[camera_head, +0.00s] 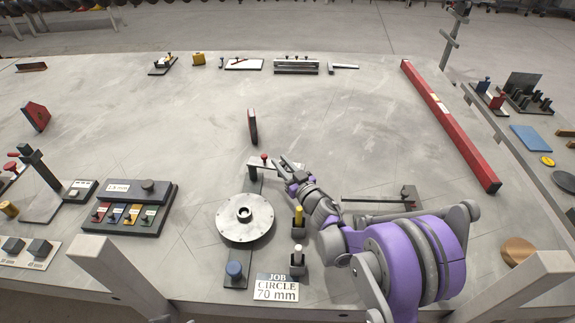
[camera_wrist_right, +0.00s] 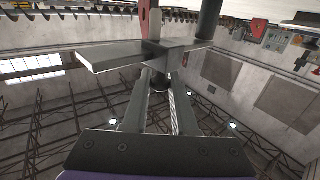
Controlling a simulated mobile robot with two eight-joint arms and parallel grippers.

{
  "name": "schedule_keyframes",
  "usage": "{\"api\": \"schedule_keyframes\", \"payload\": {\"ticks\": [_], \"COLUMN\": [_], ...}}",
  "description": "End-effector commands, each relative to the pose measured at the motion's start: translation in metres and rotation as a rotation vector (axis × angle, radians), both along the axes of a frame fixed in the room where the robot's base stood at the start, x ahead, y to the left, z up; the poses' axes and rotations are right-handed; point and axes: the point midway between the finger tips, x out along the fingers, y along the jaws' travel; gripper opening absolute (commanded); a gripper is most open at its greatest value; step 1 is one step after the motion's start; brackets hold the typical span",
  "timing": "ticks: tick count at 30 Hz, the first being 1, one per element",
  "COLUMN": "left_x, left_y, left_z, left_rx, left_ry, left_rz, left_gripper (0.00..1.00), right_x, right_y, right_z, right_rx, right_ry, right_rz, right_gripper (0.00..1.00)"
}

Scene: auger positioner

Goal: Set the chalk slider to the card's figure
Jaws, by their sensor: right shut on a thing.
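The card (camera_head: 276,288) reads "JOB CIRCLE 70 mm" and stands at the table's front edge. A pale crossbar (camera_head: 258,167) with a small red knob (camera_head: 264,157) lies beyond the disc. My right gripper (camera_head: 287,163) is at the crossbar's right end, shut on what seems to be the chalk slider; the fingers mostly hide it. In the right wrist view a flat bar (camera_wrist_right: 110,57) crosses just beyond the fingertips (camera_wrist_right: 160,85). My left gripper is not in view.
Yellow-topped (camera_head: 298,216) and white-topped (camera_head: 297,260) pieces stand right of the disc, close to my right arm. A tray with coloured tags (camera_head: 125,214) is at left, a long red beam (camera_head: 450,125) at right.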

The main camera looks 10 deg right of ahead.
Motion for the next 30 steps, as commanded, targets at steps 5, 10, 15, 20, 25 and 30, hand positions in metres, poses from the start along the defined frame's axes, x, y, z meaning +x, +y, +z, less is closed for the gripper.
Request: {"api": "schedule_keyframes", "payload": {"ticks": [5,10,15,20,25,30], "left_x": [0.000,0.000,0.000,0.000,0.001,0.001], "left_y": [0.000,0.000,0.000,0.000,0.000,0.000], "left_z": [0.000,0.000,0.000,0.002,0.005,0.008], "left_rx": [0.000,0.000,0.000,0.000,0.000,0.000], "left_ry": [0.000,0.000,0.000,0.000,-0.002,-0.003], "left_rz": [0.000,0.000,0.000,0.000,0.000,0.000], "left_gripper": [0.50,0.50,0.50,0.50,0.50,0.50], "right_x": [0.000,0.000,0.000,0.000,0.000,0.000], "right_y": [0.003,0.002,0.001,0.001,0.001,0.002], "right_z": [0.001,0.000,0.001,0.012,0.044,0.076], "right_rx": [0.002,0.001,0.001,0.001,0.001,0.001], "right_ry": [-0.002,-0.001,-0.001,-0.001,-0.001,-0.001], "right_rz": [0.006,0.005,0.004,0.004,0.004,0.004], "right_gripper": [0.42,0.55,0.55,0.55,0.55,0.55]}}
